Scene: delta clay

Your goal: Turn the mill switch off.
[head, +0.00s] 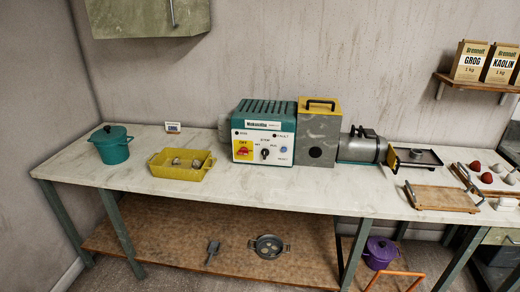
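The mill (264,131) is a teal machine with a vented top, standing on the long workbench against the back wall. Its white front panel carries a red switch (243,151) on a yellow plate with "OFF" lettered above it. The red handle looks slanted, but its exact setting is too small to tell. My gripper is not in view.
A yellow tray (157,168) with lumps inside stands left of the mill, near a teal pot (111,151). A grey box (317,148) and a motor (361,151) adjoin the mill's right. The bench strip before the panel is clear. An orange bar (398,274) shows low in front.

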